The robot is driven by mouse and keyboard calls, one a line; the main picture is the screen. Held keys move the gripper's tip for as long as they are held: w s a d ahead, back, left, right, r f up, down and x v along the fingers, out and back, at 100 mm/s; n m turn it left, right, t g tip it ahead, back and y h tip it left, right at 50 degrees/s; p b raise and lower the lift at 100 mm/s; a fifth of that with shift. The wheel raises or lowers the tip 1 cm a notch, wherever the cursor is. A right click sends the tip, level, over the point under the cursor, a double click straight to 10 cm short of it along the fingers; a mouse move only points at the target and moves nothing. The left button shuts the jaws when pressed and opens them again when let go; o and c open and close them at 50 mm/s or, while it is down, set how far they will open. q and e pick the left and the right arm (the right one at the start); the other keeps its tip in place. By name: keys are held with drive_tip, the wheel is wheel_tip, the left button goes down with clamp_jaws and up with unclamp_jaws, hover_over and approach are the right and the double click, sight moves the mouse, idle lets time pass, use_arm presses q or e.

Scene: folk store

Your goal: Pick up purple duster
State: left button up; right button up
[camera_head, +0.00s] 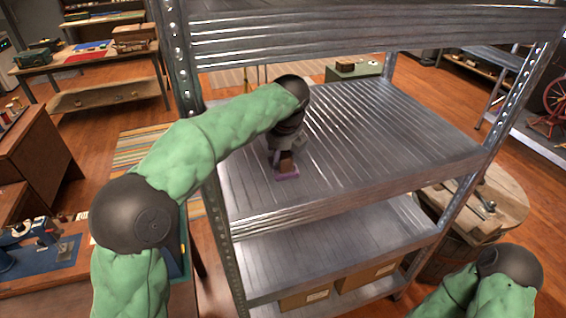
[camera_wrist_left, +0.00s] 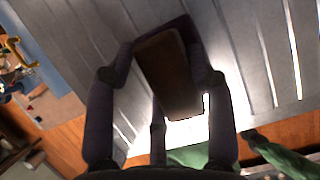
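The duster is a brown block (camera_head: 286,162) on a flat purple base (camera_head: 288,175), near the front left edge of the metal shelf's middle board. My left gripper (camera_head: 284,156) reaches down over it from above. In the left wrist view the brown block (camera_wrist_left: 168,78) lies between the two fingers (camera_wrist_left: 160,62), and a dark purple part (camera_wrist_left: 182,30) shows beyond it. The fingers straddle the block closely; I cannot tell whether both press on it. The base appears to rest on the shelf board. My right gripper is out of view; only part of that arm shows at lower right.
The metal shelf board (camera_head: 390,125) is otherwise bare. Perforated posts (camera_head: 181,65) stand at the corners. Lower boards hold cardboard boxes (camera_head: 305,298). A round wooden table (camera_head: 505,205) stands at right.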

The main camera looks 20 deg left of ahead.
use_arm(q)
drive_tip(key=shift+c, duration=0.8)
drive_tip(key=shift+r, duration=0.5)
drive_tip(key=p+v, duration=0.1)
drive_tip(key=v, duration=0.2)
drive_tip(key=shift+w+a+p, duration=0.1)
drive_tip(key=shift+w+p, duration=0.2)
drive_tip(key=shift+p, duration=0.05)
drive_tip(key=s+d, duration=0.3)
drive_tip(key=s, duration=0.2)
drive_tip(key=s+d, duration=0.3)
drive_tip(key=s, duration=0.2)
drive_tip(key=s+d, duration=0.3)
drive_tip(key=s, duration=0.2)
drive_tip(key=shift+f+p, duration=0.15)
drive_tip(key=shift+p, duration=0.25)
